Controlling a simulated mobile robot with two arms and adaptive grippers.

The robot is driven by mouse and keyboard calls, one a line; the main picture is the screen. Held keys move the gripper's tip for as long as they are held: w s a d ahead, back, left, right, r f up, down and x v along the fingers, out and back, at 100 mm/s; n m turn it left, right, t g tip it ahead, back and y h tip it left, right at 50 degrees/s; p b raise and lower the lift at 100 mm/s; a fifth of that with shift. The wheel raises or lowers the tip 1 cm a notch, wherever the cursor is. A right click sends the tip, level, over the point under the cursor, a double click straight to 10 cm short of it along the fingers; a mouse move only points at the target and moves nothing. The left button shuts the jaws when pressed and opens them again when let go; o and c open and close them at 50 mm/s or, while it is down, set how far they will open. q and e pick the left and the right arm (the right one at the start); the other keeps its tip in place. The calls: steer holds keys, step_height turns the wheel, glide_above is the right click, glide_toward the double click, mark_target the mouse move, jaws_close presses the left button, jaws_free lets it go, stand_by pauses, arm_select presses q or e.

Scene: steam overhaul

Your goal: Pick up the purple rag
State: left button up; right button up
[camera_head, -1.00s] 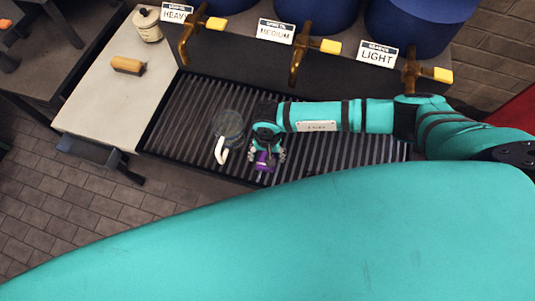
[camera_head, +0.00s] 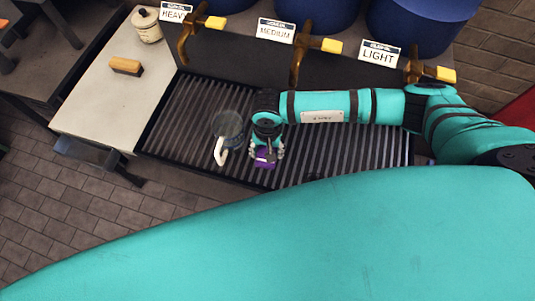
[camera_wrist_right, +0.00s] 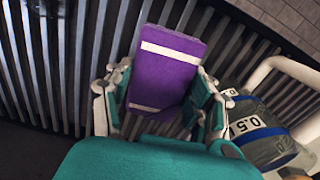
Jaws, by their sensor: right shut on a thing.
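The purple rag (camera_wrist_right: 165,68), a folded block with pale stripes, is between the fingers of my right gripper (camera_wrist_right: 160,100) in the right wrist view. The gripper is shut on it. In the head view the purple rag (camera_head: 265,158) shows at the tip of my right gripper (camera_head: 266,152), over the slatted drain grate (camera_head: 340,150). I cannot tell how far above the slats it is. My left gripper is not in view.
Brass taps (camera_head: 297,60) hang behind. A brush (camera_head: 126,66) and a lidded jar (camera_head: 147,26) are on the left counter.

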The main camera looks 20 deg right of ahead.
steer(key=s+d+b, duration=0.1)
steer(key=s+d, duration=0.1)
steer(key=s, duration=0.2)
steer(key=s+d+b, duration=0.1)
steer(key=s+d, duration=0.1)
steer(key=s, duration=0.3)
steer(key=s+d+r+b, duration=0.1)
steer(key=s+d+b, duration=0.1)
steer(key=s, duration=0.2)
steer(key=shift+s+d, duration=0.3)
steer(key=shift+s+d+r, duration=0.1)
steer(key=shift+s+d, duration=0.1)
steer(key=shift+s, duration=0.25)
